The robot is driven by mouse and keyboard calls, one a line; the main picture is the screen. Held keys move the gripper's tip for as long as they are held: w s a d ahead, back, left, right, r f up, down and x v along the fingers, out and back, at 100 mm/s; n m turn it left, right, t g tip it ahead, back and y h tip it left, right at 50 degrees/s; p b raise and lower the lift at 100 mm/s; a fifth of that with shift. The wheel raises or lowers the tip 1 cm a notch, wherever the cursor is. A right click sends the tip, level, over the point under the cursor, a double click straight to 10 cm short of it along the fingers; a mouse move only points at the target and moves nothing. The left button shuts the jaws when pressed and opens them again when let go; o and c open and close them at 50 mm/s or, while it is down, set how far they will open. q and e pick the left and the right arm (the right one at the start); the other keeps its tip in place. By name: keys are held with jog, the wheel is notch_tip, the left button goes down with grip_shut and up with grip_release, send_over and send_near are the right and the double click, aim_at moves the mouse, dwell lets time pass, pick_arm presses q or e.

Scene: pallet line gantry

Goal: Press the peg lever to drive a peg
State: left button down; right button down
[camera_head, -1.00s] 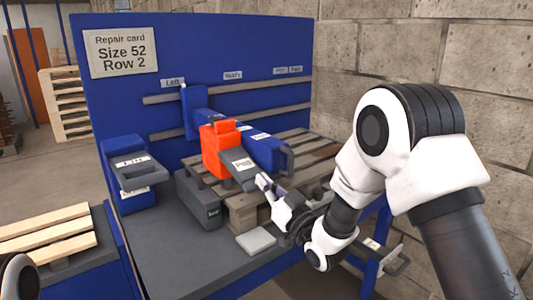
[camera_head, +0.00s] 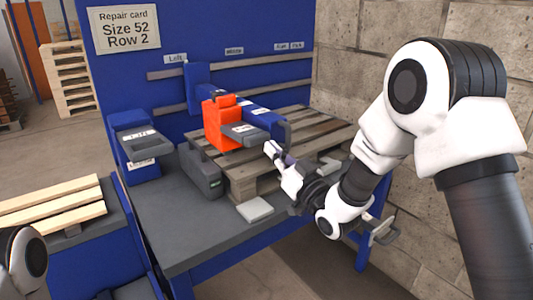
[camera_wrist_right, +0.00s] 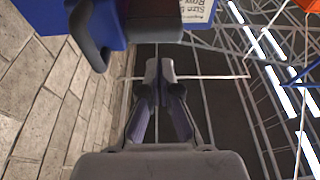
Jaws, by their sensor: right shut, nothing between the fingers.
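The peg lever (camera_head: 240,131) is a dark grey block with a pale label on the front of an orange head (camera_head: 220,112). It sticks out roughly level above the pallet (camera_head: 245,185). My right gripper (camera_head: 269,149) is shut and empty, just right of and a little below the lever's end, apparently apart from it. In the right wrist view my closed fingers (camera_wrist_right: 159,70) point up past a blue body (camera_wrist_right: 50,14) with a dark handle (camera_wrist_right: 92,38). My left gripper is out of sight; only a piece of that arm shows at lower left.
A blue beam (camera_head: 258,117) runs right from the orange head, with a dark handle at its end. A blue box with a labelled grey lever (camera_head: 142,141) stands left. The grey bench top (camera_head: 185,235) has free room in front. A brick wall (camera_head: 350,50) is at right.

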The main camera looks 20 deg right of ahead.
jog(key=v, duration=0.6)
jog(key=shift+d+r, duration=0.25)
jog(key=shift+d, duration=0.15)
jog(key=s+a+f+m+g+h+p, duration=0.1)
jog(key=s+f+g+h+p, duration=0.3)
jog(key=f, duration=1)
jog(key=s+f+m+g+p, duration=0.1)
jog(key=s+f+g+p, duration=0.2)
jog(key=s+f+g, duration=0.75)
jog(key=s+d+f+m+g+h, duration=0.1)
jog(key=s+d+f+g, duration=0.1)
jog(key=s+f, duration=0.4)
jog(key=s+d+f+m+g+h, duration=0.2)
jog(key=s+f, duration=0.5)
jog(key=s, duration=0.5)
jog(key=shift+f+g+p, duration=0.15)
jog(key=shift+g+p, duration=0.25)
jog(key=shift+g, duration=0.45)
